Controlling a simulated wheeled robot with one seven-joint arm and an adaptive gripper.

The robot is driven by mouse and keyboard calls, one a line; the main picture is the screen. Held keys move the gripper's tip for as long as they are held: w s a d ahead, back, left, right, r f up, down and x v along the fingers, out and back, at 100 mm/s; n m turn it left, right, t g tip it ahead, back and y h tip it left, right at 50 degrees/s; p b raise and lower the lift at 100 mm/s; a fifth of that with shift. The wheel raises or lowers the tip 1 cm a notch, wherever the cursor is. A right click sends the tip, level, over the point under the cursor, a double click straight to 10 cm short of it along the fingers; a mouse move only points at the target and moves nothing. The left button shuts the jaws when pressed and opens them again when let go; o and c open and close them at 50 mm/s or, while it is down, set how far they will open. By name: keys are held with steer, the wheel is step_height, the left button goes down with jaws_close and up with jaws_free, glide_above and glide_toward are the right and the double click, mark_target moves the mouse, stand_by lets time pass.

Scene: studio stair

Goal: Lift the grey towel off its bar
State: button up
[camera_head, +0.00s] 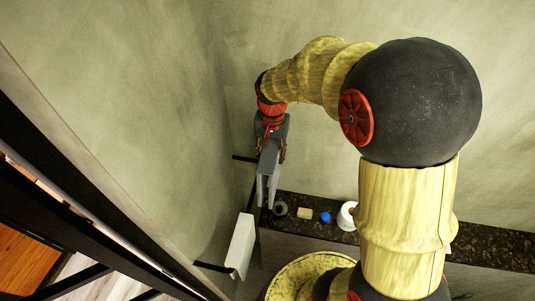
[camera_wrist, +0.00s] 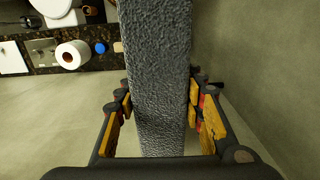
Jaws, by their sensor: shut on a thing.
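The grey towel (camera_head: 267,171) hangs down from my gripper (camera_head: 270,148) in the head view, close to the wall corner. In the wrist view the towel (camera_wrist: 157,75) runs up the middle of the picture between the two fingers of my gripper (camera_wrist: 160,112). The yellow finger pads lie along its two sides, and the gripper is shut on it. A dark bar (camera_head: 244,158) sticks out from the wall beside the gripper. Whether the towel still touches the bar is hidden.
A white towel or panel (camera_head: 241,243) hangs lower on another dark bar (camera_head: 213,267). A dark stone ledge (camera_head: 400,239) holds a grey ring-shaped item (camera_head: 280,209), a beige block (camera_head: 305,213), a blue item (camera_head: 325,217) and a white roll (camera_head: 346,215). Walls stand close on the left and behind.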

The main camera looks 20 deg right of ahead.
steer(key=s+d, duration=0.4)
steer(key=d, duration=0.2)
steer(key=shift+s+d+b, duration=0.25)
steer(key=shift+s+b, duration=0.05)
steer(key=shift+s, duration=0.05)
stand_by(0.5)
steer(key=shift+f, duration=0.1)
stand_by(0.4)
